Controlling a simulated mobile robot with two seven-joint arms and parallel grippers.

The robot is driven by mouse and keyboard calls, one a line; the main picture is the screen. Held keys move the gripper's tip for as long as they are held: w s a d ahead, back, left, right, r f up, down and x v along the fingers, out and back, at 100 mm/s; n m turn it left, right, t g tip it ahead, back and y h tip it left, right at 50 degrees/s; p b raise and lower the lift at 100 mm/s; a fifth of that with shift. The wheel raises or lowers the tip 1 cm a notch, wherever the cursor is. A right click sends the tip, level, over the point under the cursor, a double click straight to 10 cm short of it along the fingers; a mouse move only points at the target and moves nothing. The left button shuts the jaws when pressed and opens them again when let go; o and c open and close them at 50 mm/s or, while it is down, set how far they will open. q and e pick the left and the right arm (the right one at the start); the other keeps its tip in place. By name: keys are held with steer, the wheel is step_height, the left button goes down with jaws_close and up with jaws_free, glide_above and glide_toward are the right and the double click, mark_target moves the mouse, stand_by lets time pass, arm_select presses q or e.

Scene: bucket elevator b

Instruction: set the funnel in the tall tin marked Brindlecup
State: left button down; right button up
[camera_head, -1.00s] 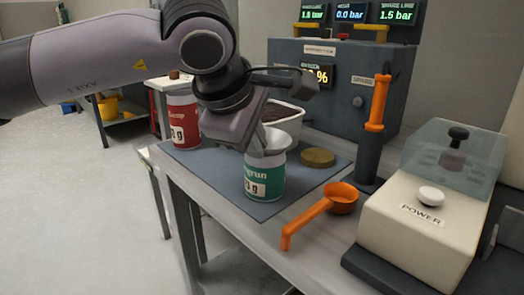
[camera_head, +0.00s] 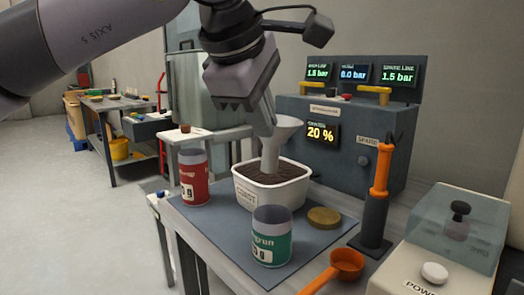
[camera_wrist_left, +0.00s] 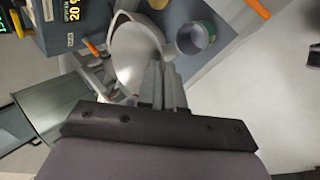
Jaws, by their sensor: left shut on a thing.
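My left gripper (camera_head: 266,120) is shut on the pale grey funnel (camera_head: 285,128). The funnel is held upright in the air, spout down, and its spout shows in front of the white tub. It also fills the upper middle of the left wrist view (camera_wrist_left: 133,55). A red tin (camera_head: 195,180) stands at the back left of the blue-grey mat, left of the funnel; only the end of its name shows, seemingly "cup". A green tin (camera_head: 272,238), its name ending in "grun", stands at the mat's front; it also shows in the left wrist view (camera_wrist_left: 195,38). My right gripper is out of view.
The white tub (camera_head: 258,196) of dark grounds stands between the tins. A brass-coloured lid (camera_head: 324,217), an orange scoop (camera_head: 345,262) and an orange-handled tool (camera_head: 380,178) lie or stand to the right. A grey panel with displays (camera_head: 340,140) stands behind.

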arm_select(q)
step_height(320, 180, up, 14)
steer(key=p, duration=1)
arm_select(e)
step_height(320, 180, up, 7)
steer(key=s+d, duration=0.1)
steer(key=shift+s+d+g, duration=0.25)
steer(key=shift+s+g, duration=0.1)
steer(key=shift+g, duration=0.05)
arm_select(q)
steer(key=shift+f, duration=0.2)
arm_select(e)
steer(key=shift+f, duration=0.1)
